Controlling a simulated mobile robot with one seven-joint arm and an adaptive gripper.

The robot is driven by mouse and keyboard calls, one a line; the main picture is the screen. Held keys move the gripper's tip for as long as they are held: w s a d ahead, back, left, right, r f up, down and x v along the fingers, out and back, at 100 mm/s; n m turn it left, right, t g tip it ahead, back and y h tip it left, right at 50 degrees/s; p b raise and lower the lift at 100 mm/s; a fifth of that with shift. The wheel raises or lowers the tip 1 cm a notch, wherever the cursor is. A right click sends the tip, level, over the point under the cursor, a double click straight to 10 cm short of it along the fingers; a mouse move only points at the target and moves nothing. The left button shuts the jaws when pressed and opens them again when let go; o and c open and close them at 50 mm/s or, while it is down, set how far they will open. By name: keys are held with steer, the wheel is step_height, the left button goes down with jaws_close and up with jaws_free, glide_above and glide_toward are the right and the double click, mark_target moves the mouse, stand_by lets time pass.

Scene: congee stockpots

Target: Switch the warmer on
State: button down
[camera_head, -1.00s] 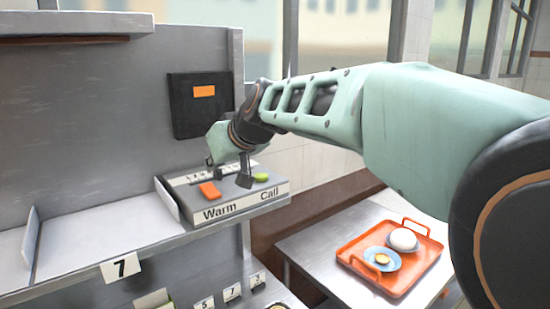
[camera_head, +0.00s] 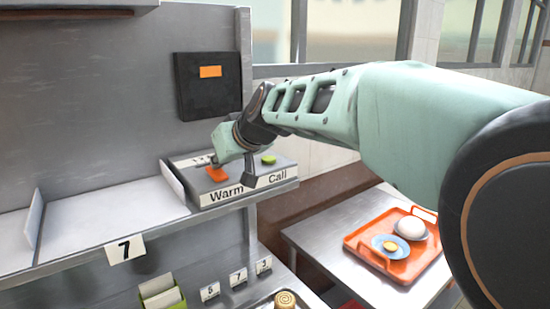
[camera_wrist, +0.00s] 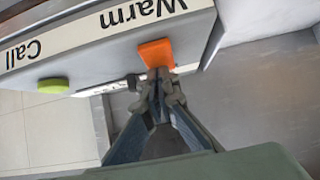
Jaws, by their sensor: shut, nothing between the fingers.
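The warmer's control box (camera_head: 244,190) sits on the shelf's right end, with "Warm" and "Call" labels on its front. The orange switch (camera_head: 217,174) is on the Warm side, and it also shows in the wrist view (camera_wrist: 156,53). The green button (camera_head: 268,159) is on the Call side, and it also shows in the wrist view (camera_wrist: 53,86). My gripper (camera_wrist: 164,82) is shut and empty, its tips right at the near edge of the orange switch in the wrist view. Whether they touch it I cannot tell. In the head view the gripper (camera_head: 220,163) partly hides the switch.
A black panel with an orange display (camera_head: 210,72) hangs on the wall above. A side table carries an orange tray (camera_head: 430,262) with dishes. The shelf (camera_head: 110,222) left of the box is clear.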

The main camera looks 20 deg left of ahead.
steer(key=shift+w+a+r+p, duration=0.1)
steer(key=shift+r+p, duration=0.15)
steer(key=shift+p, duration=0.85)
steer(key=shift+f+g+h+p, duration=0.2)
steer(key=shift+g+h+p, duration=0.15)
steer(key=shift+p, duration=0.65)
steer(key=shift+f+b, duration=0.35)
steer(key=shift+f, duration=0.05)
steer(key=shift+a, duration=0.1)
steer(key=shift+w+a+r+p, duration=0.25)
steer(key=shift+w+a+p, duration=0.3)
steer(key=shift+a, duration=0.05)
steer(key=v, duration=1.2)
steer(key=shift+r, duration=0.1)
